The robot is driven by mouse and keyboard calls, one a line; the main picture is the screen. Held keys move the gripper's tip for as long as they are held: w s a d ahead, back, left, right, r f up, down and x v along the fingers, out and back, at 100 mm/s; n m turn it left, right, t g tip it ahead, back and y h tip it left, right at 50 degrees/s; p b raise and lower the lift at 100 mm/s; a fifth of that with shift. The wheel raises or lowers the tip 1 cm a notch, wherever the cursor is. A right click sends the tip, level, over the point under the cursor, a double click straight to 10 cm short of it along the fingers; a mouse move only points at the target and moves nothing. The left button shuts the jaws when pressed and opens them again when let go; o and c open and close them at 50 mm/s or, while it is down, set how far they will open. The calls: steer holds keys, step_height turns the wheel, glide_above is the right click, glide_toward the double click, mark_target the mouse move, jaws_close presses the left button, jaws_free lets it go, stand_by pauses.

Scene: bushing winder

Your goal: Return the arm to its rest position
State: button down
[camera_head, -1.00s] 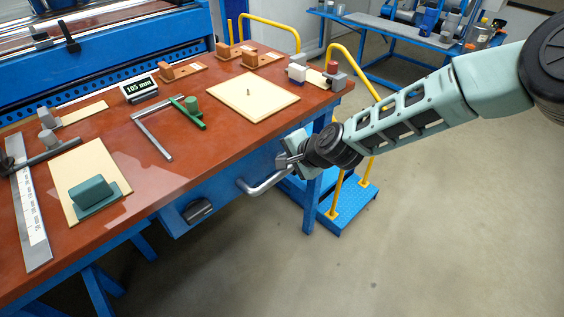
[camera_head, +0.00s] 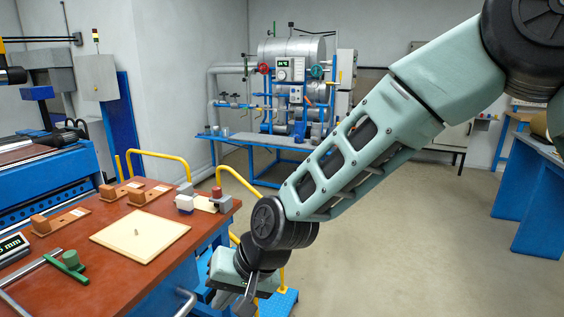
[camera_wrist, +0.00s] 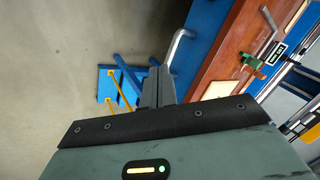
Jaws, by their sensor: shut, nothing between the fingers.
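My arm reaches down from the upper right in the head view. My gripper (camera_head: 246,303) is at its end, low in the picture, in front of the right end of the red-brown workbench (camera_head: 150,262). In the wrist view my gripper (camera_wrist: 158,86) has its fingers together, with nothing between them. The silver handle (camera_wrist: 181,42) of the bench drawer is just beyond and to the right of the fingers, and a gap to it seems to show.
A cream board (camera_head: 140,236), a green clamp (camera_head: 70,264) and brown blocks (camera_head: 108,192) lie on the bench. Yellow rails (camera_head: 160,155) and a blue step (camera_head: 280,302) stand at its right end. A blue table (camera_head: 537,190) is at the far right. The middle floor is clear.

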steer(key=s+d+r+n+h, duration=0.2)
steer(key=s+d, duration=0.6)
steer(key=d, duration=0.4)
steer(key=s+d+r+n+g+h, duration=0.1)
steer(key=s+d+r+n+h, duration=0.2)
steer(key=s+d, duration=0.6)
steer(key=d+r, duration=0.1)
steer(key=d, duration=0.2)
steer(key=shift+d+r+n+h, duration=0.2)
steer(key=shift+d+n+h, duration=0.1)
steer(key=shift+d+h, duration=0.1)
